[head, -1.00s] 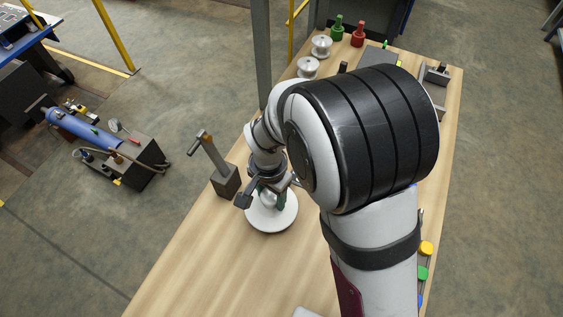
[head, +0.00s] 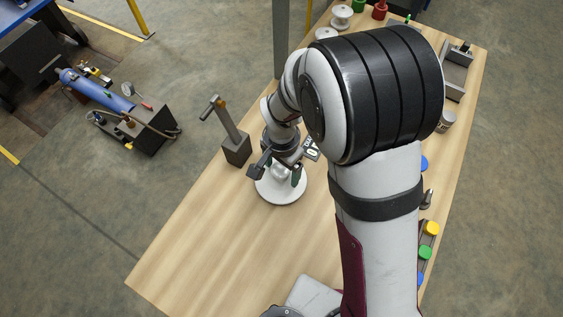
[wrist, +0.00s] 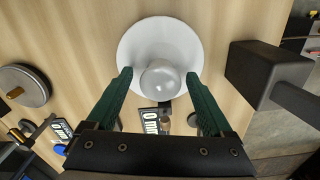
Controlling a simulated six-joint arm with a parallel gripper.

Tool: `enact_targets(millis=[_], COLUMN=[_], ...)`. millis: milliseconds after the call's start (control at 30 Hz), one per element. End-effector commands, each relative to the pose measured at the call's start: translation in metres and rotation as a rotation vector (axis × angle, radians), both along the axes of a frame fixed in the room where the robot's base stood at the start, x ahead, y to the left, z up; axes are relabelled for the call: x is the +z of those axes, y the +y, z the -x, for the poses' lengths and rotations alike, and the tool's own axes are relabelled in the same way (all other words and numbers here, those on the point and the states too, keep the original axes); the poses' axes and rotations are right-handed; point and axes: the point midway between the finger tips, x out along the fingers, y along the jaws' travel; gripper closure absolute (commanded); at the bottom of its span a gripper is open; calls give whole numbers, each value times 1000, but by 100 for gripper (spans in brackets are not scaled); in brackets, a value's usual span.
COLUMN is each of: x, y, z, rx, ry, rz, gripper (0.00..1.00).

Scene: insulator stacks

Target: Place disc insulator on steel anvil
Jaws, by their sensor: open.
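The disc insulator, a white disc with a rounded grey metal cap, lies flat on the table in the head view (head: 270,193) and in the wrist view (wrist: 160,36). My gripper (wrist: 160,77) is open, its two green fingers on either side of the cap, with gaps showing. In the head view my gripper (head: 284,176) is right over the insulator. A round grey steel plate with a brass stud (wrist: 24,86) is at the left of the wrist view. I cannot tell whether it is the steel anvil; my arm hides that area in the head view.
A dark block (head: 237,150) with a hammer-shaped tool stands close by the insulator; it also shows in the wrist view (wrist: 262,72). A small label or display (wrist: 153,122) lies near the cap. The wooden table (head: 205,235) is clear at the front left.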

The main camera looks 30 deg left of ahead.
Motion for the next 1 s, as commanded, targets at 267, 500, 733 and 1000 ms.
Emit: enact_targets(millis=[267, 500, 733, 1000], x=[73, 115, 131, 184], y=[1, 0, -24, -203], z=[-1, 0, -4, 72], rx=[0, 0, -30, -243], ry=[-6, -2, 4, 46], rz=[-6, -3, -8, -109], gripper=[14, 14, 14, 14])
